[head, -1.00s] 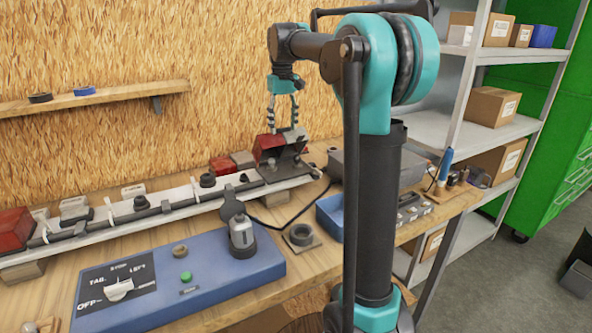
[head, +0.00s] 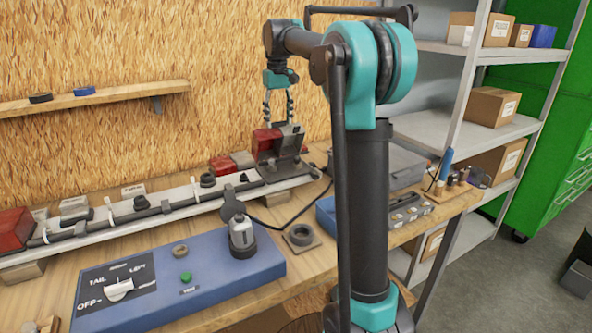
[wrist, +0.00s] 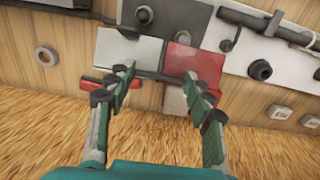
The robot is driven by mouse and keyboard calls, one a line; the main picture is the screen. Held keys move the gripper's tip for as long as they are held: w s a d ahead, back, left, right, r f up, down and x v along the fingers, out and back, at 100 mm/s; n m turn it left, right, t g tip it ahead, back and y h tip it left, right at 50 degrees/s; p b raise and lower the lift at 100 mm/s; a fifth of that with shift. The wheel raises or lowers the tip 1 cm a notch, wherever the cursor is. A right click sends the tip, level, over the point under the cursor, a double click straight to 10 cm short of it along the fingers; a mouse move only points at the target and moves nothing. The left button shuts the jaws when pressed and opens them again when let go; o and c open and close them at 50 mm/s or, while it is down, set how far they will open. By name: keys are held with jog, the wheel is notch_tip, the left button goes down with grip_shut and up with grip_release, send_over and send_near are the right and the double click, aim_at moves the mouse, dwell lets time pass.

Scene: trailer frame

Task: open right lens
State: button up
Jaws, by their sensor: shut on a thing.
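The right lamp (head: 267,142) sits at the right end of the light rail, with a red section on its left and a grey section on its right. In the wrist view the lamp shows a red part (wrist: 184,62) beside pale grey panels (wrist: 117,47). The gripper's fingertips (wrist: 160,74) are apart at the lamp's near edge, one on each side of a thin dark edge. The exact contact is hard to make out.
A blue control box (head: 215,285) with a switch stands in front of the rail. A black ring (head: 300,236) and a dark cable lie near it. A left red lamp (head: 14,230) is at the rail's far end. A metal shelf rack (head: 440,122) stands at the right.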

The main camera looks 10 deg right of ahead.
jog(key=shift+w+a+r, duration=0.15)
jog(key=shift+w, duration=0.4)
jog(key=shift+w, duration=0.15)
jog(key=shift+w+a+f, duration=0.1)
jog(key=shift+w+a, duration=0.15)
jog(key=shift+w, duration=0.4)
jog(key=shift+w+a+f, duration=0.1)
jog(key=shift+w+a, duration=0.1)
jog(key=shift+w, duration=0.45)
jog(key=shift+w+a, duration=0.25)
jog(key=shift+w, duration=0.4)
jog(key=shift+w+a+f, duration=0.2)
jog(key=shift+w+f, duration=0.05)
jog(key=shift+w, duration=0.4)
jog(key=shift+w+a+f, duration=0.2)
jog(key=shift+w, duration=0.4)
jog(key=o, duration=0.8)
